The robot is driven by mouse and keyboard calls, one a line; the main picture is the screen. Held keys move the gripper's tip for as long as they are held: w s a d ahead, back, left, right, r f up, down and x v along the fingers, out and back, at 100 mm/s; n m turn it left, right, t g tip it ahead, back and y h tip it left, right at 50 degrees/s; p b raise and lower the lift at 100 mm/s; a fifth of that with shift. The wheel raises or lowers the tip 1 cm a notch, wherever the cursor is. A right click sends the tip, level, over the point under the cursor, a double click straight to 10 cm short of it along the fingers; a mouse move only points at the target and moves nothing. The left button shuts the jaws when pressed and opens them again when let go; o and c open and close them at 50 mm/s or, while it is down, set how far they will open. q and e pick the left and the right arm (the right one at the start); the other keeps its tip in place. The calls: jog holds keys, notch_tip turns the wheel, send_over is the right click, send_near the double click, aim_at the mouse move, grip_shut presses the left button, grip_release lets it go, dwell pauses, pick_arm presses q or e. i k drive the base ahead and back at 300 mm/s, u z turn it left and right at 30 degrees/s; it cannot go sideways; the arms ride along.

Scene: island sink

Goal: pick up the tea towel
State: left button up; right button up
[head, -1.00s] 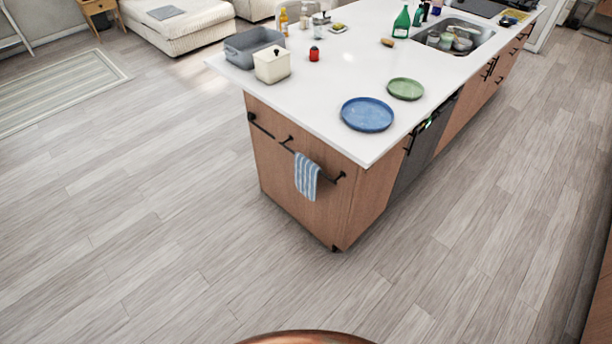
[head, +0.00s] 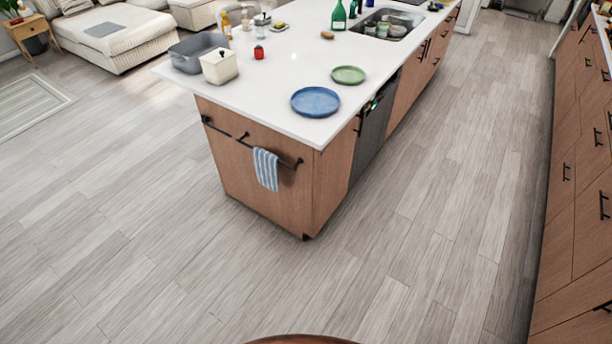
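The tea towel (head: 266,169) is blue with white stripes. It hangs folded over a black rail (head: 222,131) on the wooden end panel of the island (head: 240,176), toward the rail's right end. Neither of my grippers is in the head view, so their state is not shown.
The white island top holds a blue plate (head: 315,101), a green plate (head: 348,75), a cream canister (head: 219,66) and a grey tub (head: 190,52). Drawers (head: 572,190) line the right edge. The wooden floor (head: 150,230) around the island's end is clear.

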aim_at(265, 163)
jog(key=z, duration=0.7)
jog(key=i, duration=0.75)
jog(key=u, duration=0.55)
